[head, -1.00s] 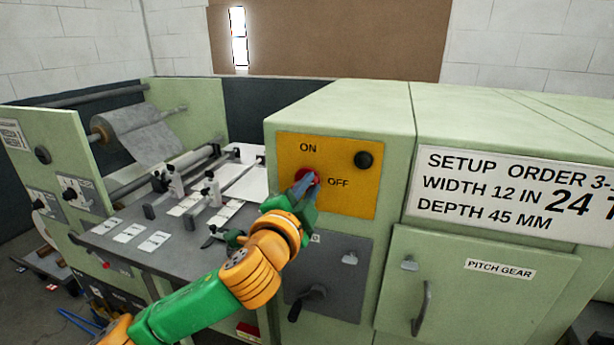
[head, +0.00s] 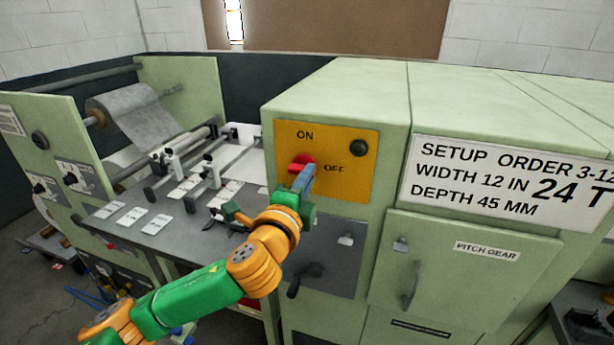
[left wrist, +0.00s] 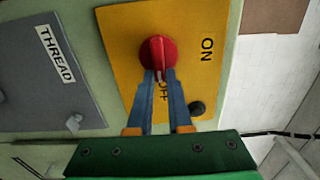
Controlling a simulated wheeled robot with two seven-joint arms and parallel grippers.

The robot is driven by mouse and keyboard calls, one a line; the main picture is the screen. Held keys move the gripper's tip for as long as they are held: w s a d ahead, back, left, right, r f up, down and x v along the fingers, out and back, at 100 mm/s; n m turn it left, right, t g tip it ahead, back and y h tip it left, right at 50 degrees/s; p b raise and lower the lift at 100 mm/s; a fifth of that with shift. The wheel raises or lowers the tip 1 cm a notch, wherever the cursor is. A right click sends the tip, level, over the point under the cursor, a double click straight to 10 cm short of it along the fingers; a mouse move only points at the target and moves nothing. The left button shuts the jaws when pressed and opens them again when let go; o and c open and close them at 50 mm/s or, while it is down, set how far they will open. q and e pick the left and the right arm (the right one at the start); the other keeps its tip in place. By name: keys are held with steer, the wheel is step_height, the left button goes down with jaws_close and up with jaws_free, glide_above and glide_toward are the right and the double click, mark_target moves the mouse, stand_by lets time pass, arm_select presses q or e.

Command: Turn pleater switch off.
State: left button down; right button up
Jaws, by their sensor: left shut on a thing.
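The pleater switch is a red rotary knob (head: 301,164) on a yellow plate (head: 345,185), with ON printed above it and OFF to its right in the head view. In the left wrist view the red knob (left wrist: 157,52) has a raised ridge and a pale mark toward the OFF label, which is partly hidden behind the fingers. My left gripper (head: 305,176) is shut on the knob, with its blue fingers (left wrist: 158,78) on either side of the ridge. My right gripper is not in view.
A black round button (head: 358,148) sits on the plate's upper right. Below is a grey panel (head: 335,225) with a dark handle (head: 303,280). A cabinet door (head: 455,265) marked PITCH GEAR is at right. A grey table (head: 180,225) with guides lies left.

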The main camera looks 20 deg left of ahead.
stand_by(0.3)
arm_select(q)
steer(key=c, duration=0.8)
jaws_free()
steer(key=shift+c, duration=0.2)
steer(key=s+b, duration=0.2)
steer(key=s, duration=0.5)
steer(key=shift+a, duration=0.1)
